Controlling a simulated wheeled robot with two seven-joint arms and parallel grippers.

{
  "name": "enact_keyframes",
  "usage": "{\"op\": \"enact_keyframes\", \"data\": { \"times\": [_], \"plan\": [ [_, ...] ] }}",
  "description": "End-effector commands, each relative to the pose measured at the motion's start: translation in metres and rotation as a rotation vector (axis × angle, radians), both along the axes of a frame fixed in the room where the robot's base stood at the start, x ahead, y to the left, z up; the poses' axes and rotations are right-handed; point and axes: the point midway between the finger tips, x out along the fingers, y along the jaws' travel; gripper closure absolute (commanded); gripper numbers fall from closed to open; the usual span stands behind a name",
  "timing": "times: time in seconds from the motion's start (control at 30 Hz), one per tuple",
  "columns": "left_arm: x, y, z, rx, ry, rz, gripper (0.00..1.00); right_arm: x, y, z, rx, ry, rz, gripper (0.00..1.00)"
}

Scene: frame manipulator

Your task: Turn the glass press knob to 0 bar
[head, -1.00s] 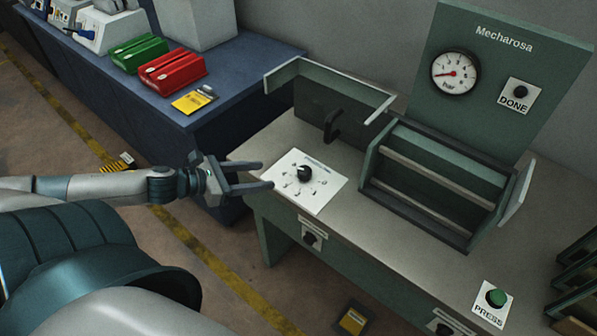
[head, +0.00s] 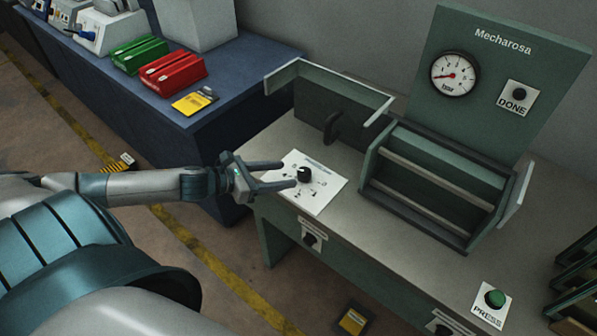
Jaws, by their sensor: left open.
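The black press knob (head: 304,174) sits on a white dial plate (head: 322,193) at the left end of the workbench. My left gripper (head: 290,174) is open, with its two fingers pointing right towards the knob. The fingertips overlap the plate in the picture and lie just left of the knob. I cannot tell whether they touch it. The pressure gauge (head: 454,74) on the green back panel has a red needle pointing to the lower left, near the low end. The knob's exact setting is too small to read. My right gripper is not in view.
A green frame fixture (head: 438,180) stands right of the dial plate, with a black handle (head: 331,127) behind the plate. A green PRESS button (head: 495,298) is at the front right and a DONE button (head: 520,94) on the panel. A blue table (head: 225,90) stands at the left.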

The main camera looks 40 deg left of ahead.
Motion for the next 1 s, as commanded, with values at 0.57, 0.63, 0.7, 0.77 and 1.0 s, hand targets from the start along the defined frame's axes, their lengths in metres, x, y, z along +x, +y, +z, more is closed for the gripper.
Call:
{"op": "enact_keyframes", "data": {
  "times": [0.57, 0.63, 0.7, 0.77, 1.0],
  "plan": [
    [0.041, -0.021, -0.017, -0.001, -0.001, 0.001, 0.50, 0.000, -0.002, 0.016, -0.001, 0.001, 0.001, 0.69],
    [0.045, -0.023, -0.019, -0.001, -0.001, 0.001, 0.50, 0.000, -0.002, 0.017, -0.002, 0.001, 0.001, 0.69],
    [0.049, -0.024, -0.021, 0.000, -0.001, 0.000, 0.50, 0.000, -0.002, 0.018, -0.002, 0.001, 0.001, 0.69],
    [0.051, -0.026, -0.022, 0.000, -0.001, 0.000, 0.50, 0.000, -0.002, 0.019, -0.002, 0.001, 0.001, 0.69],
    [0.053, -0.027, -0.025, 0.000, 0.001, -0.001, 0.50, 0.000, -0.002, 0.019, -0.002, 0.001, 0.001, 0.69]
  ]
}}
